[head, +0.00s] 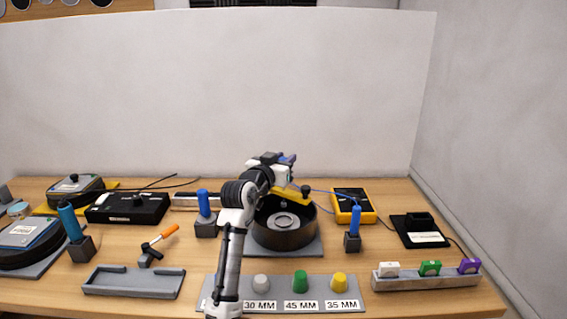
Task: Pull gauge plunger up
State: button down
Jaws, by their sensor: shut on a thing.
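A yellow gauge bar (294,195) spans the open top of a round black pot (284,235) in the middle of the table. A small dark knob (306,189) stands on the bar's right end, and a small tip shows under the bar inside the pot. My gripper (284,183) is over the bar, pointing down, shut on the gauge plunger. The plunger's top is hidden by my gripper, so its height cannot be told. A flat metal disc (283,221) lies inside the pot.
Blue-handled tools in dark holders (205,210) (354,225) flank the pot. A grey strip (230,303) with coloured knobs and size labels lies in front. A yellow meter (353,206) is at back right. A grey tray (134,283) is at front left.

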jog(key=c, duration=1.2)
grip_release()
jog(key=shift+r, duration=0.35)
jog(key=shift+o, duration=0.2)
jog(key=shift+f, duration=0.1)
jog(key=shift+s, duration=0.1)
jog(key=b+v, duration=0.4)
jog(key=v, duration=0.9)
jog(key=shift+s+a, duration=0.2)
jog(key=shift+s, duration=0.1)
